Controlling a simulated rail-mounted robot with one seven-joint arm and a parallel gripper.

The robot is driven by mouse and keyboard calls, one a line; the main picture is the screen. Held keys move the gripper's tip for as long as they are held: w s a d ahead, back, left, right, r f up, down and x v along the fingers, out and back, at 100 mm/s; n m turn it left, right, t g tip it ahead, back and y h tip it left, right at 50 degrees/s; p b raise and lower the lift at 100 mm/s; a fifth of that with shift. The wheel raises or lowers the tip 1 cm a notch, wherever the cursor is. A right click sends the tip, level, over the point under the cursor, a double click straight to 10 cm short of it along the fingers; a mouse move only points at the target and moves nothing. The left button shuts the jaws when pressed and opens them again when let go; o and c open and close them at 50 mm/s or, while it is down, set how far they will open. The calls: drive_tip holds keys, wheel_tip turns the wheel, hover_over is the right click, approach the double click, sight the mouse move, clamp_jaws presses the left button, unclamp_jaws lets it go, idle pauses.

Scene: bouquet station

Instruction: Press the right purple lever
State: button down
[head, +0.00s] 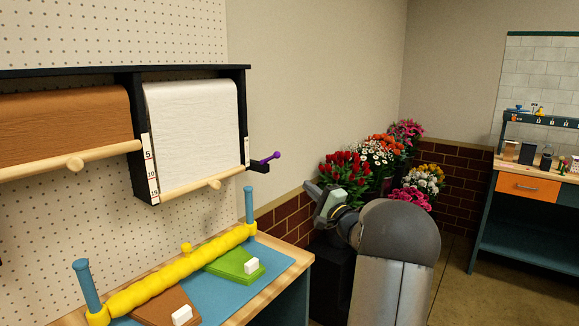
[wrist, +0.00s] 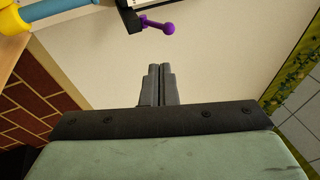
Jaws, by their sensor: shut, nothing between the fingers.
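The right purple lever (head: 270,157) is a short purple rod with a ball end. It sticks out to the right from a black bracket at the lower right corner of the white paper roll's frame. In the wrist view the lever (wrist: 160,25) is at the top, a little above and beyond my fingertips. My gripper (wrist: 159,68) is shut and empty, its two grey fingers together and apart from the lever. In the head view my arm is at the lower right, and the gripper's fingers are hard to make out.
White paper (head: 192,135) and brown paper (head: 65,130) hang in a black frame (head: 137,135) on pegboard. Below, a table holds a yellow roller (head: 180,268) between blue posts and a blue mat (head: 265,262). Flowers (head: 345,168) stand behind my arm. A workbench (head: 530,187) is at far right.

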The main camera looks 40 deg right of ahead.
drive_tip(key=shift+s+d+r+m+t+h, duration=0.15)
drive_tip(key=shift+s+d+h, duration=0.1)
drive_tip(key=shift+d, duration=0.15)
drive_tip(key=shift+s+d+f+m+t+h, duration=0.1)
drive_tip(key=shift+s+d+m+h, duration=0.15)
drive_tip(key=shift+d, duration=0.2)
drive_tip(key=shift+s+d+r+m+t+h, duration=0.1)
drive_tip(key=shift+d+h, duration=0.2)
drive_tip(key=shift+d, duration=0.1)
drive_tip(key=p, duration=0.5)
approach(272, 157)
drive_tip(key=shift+w+d+r, duration=1.5)
drive_tip(key=shift+w, duration=0.45)
